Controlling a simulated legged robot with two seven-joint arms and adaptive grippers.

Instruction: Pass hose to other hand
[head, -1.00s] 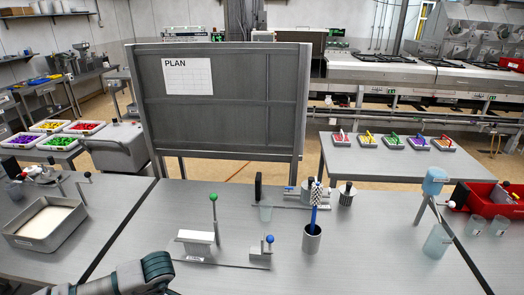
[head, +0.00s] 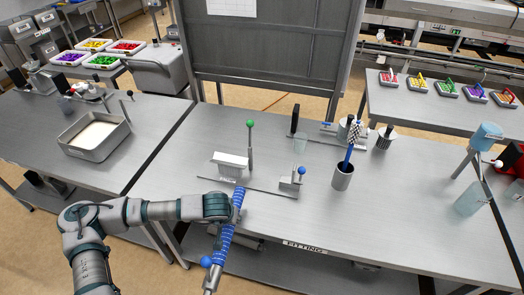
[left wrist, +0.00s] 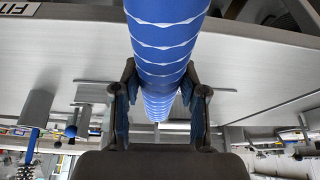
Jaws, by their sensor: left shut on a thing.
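The hose (head: 226,236) is a blue tube with white stripes. It hangs at a slant over the front edge of the fitting table, with a grey metal end piece and a blue ball knob (head: 206,261) at its lower end. My left gripper (head: 236,207) is shut on its upper part. In the left wrist view the hose (left wrist: 165,40) runs between the two fingers of my left gripper (left wrist: 162,108), with a finger on each side. My right gripper is in neither current view.
The fitting table (head: 400,220) holds a white block fixture (head: 230,163), a green-knobbed lever (head: 250,140) and a cup with a blue-handled tool (head: 342,177). The table's front right is bare.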

